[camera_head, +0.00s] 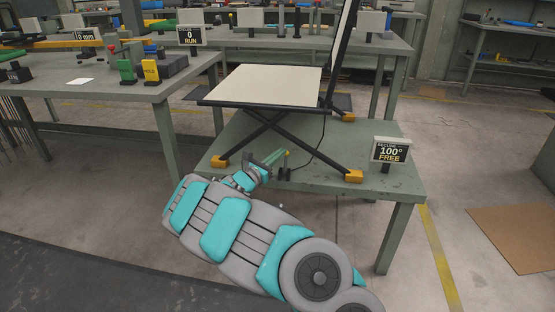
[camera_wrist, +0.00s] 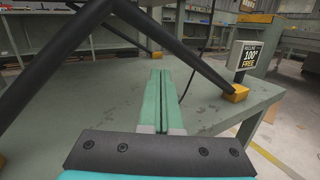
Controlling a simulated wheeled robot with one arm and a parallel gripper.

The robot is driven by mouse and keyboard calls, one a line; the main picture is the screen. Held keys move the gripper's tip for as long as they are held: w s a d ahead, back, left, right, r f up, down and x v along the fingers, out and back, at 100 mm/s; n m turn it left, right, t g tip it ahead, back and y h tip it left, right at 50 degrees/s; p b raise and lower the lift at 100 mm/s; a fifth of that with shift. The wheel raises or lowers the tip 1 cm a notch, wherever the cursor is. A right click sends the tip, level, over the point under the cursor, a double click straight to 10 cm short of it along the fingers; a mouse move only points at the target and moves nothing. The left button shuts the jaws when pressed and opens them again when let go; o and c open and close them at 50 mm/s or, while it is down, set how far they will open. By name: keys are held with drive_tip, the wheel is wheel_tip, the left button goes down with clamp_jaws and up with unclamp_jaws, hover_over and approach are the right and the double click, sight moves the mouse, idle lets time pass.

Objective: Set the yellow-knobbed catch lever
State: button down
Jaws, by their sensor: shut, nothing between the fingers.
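The folding lounger has a cream seat panel (camera_head: 265,86), a steep backrest (camera_head: 341,40) and crossed black legs with orange feet, on a green table (camera_head: 390,192). My gripper (camera_head: 277,155) is low under the seat, close beside that piece; contact cannot be told. In the wrist view its green fingers (camera_wrist: 162,82) are shut together and empty, and no yellow knob shows.
A sign (camera_head: 391,150) reading "RECLINE 100° FREE" stands at the table's right edge. The lounger's dark leg (camera_wrist: 185,55) slants just beyond my fingers. A thin cable (camera_head: 321,140) hangs behind. Another bench (camera_head: 125,92) with devices is at left.

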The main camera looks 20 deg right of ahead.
drive_tip(key=shift+w+d+b, duration=0.3)
drive_tip(key=shift+w+d, duration=0.15)
drive_tip(key=shift+w, duration=0.25)
drive_tip(key=shift+w, duration=0.15)
drive_tip(key=s+a+r, duration=0.4)
drive_tip(key=a+r, duration=0.3)
drive_tip(key=a, duration=0.3)
drive_tip(key=shift+s+a+r, duration=0.25)
drive_tip(key=shift+a+r, duration=0.15)
